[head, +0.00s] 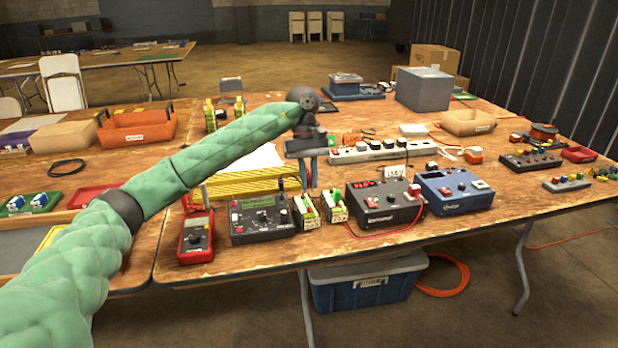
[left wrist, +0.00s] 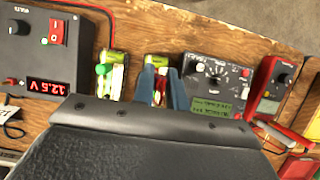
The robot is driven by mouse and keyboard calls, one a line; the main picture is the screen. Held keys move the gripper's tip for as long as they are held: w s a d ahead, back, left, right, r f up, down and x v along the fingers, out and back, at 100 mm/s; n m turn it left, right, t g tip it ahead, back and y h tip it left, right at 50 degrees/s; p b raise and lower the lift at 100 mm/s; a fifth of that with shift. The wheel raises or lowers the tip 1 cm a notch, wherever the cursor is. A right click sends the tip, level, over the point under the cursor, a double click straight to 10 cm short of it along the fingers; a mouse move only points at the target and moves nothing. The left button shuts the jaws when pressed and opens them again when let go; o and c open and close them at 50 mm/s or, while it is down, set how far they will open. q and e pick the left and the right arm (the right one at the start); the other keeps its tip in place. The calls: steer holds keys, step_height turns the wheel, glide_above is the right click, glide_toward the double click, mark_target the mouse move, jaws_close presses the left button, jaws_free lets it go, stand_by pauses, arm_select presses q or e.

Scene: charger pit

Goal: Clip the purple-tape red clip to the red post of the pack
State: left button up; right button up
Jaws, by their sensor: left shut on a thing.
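My left gripper (head: 308,184) is above the bench, its blue fingers pointing down over two small battery packs. It is shut on a small red thing, seen as a red sliver between the fingers in the left wrist view (left wrist: 160,95); it looks like the red clip, but no purple tape can be made out. One pack (head: 306,213) stands beside the black charger, the other pack (head: 334,207) to its right; both are yellow, white and green. In the left wrist view, one pack (left wrist: 113,78) is clear, while the fingers partly cover the other (left wrist: 158,60). I cannot make out a red post. My right gripper is not in view.
A black charger (head: 262,216) and a red multimeter (head: 196,238) stand left of the packs. A dark power supply (head: 383,207) and a blue one (head: 453,190) stand right. A power strip (head: 383,151) lies behind. The bench's front edge is close to the packs.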

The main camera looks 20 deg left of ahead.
arm_select(q)
steer(key=shift+f+b, duration=1.5)
steer(key=shift+f, duration=0.65)
steer(key=shift+f+b, duration=0.2)
steer(key=shift+b, duration=0.85)
stand_by(0.8)
stand_by(0.3)
steer(key=o, duration=0.8)
steer(key=shift+o, duration=0.2)
steer(key=shift+o, duration=1.1)
steer(key=shift+r, duration=0.1)
